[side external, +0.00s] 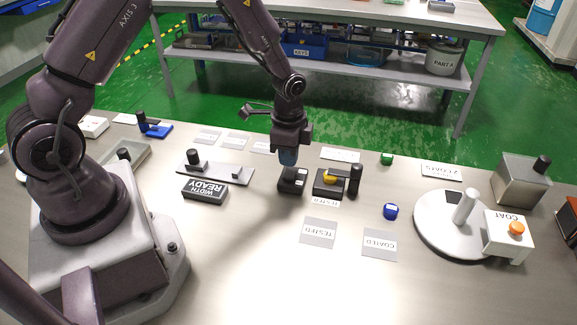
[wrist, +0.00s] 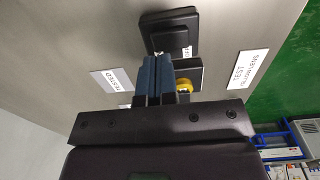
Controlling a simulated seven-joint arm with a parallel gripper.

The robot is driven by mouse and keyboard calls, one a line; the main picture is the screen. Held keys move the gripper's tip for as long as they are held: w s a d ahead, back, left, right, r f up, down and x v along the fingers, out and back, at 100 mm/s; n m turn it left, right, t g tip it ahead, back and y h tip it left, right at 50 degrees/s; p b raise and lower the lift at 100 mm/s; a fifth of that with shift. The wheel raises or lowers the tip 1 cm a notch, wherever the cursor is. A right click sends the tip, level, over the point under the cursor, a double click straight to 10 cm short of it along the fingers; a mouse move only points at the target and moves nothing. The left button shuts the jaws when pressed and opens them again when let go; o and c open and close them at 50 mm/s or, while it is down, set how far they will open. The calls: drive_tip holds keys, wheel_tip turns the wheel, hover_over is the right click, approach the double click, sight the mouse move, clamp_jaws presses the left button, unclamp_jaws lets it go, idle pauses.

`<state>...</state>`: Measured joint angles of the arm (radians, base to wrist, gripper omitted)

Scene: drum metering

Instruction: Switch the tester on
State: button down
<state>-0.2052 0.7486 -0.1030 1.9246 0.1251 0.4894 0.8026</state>
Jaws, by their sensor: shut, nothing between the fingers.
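A small black box (side external: 292,180) with a raised top stands on the table in the middle. In the wrist view the black box (wrist: 170,32) shows a darker inset plate and a small white mark at its edge. To its right stands a black unit (side external: 328,188) with a yellow disc (side external: 329,177) on top, a black post beside it and a label in front; the disc also shows in the wrist view (wrist: 184,86). My gripper (side external: 288,158) is shut and empty, its blue fingers pointing down just above or behind the black box. I cannot tell whether they touch it.
Mats marked TESTED (side external: 319,232) and COATED (side external: 379,243) lie in front. A blue piece (side external: 390,211) and a green piece (side external: 387,158) are to the right. A white turntable (side external: 450,232) stands further right. A WIDTH READY block (side external: 205,191) is left.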

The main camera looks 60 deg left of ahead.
sight(290, 171)
drive_tip(key=shift+f, duration=1.65)
drive_tip(key=shift+d+f, duration=0.1)
drive_tip(key=shift+f, duration=0.15)
drive_tip(key=shift+w+a+r, duration=0.3)
drive_tip(key=shift+w+a, duration=0.2)
drive_tip(key=shift+a, duration=0.1)
drive_tip(key=shift+r, duration=0.1)
wheel_tip(290, 171, up, 14)
